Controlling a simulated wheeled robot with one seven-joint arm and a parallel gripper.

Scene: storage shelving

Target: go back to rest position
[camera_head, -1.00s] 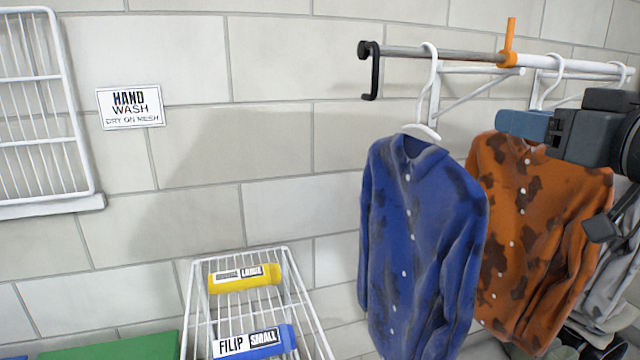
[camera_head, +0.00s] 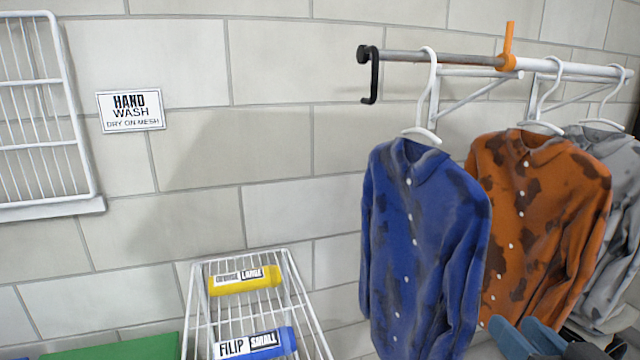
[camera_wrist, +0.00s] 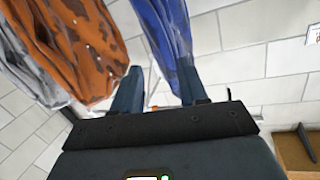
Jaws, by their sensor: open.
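My gripper (camera_head: 527,338) is at the lower right in the head view, low in front of the orange shirt. Its two blue fingers also show in the wrist view (camera_wrist: 160,88), apart with nothing between them. A blue stained shirt (camera_head: 420,240) hangs left of it on a white hanger. An orange stained shirt (camera_head: 540,215) and a grey stained shirt (camera_head: 612,225) hang further right. In the wrist view the blue shirt (camera_wrist: 165,35) is close beyond the fingers; I cannot tell whether they touch it. Most of my arm is out of the head view.
A wall rail (camera_head: 440,56) with a black hook (camera_head: 373,75) and an orange clip (camera_head: 509,45) carries the hangers. A white wire rack (camera_head: 190,325) holds a yellow roll (camera_head: 245,281) and a blue roll (camera_head: 255,343). A mesh panel (camera_head: 68,115) hangs left of a sign (camera_head: 130,110).

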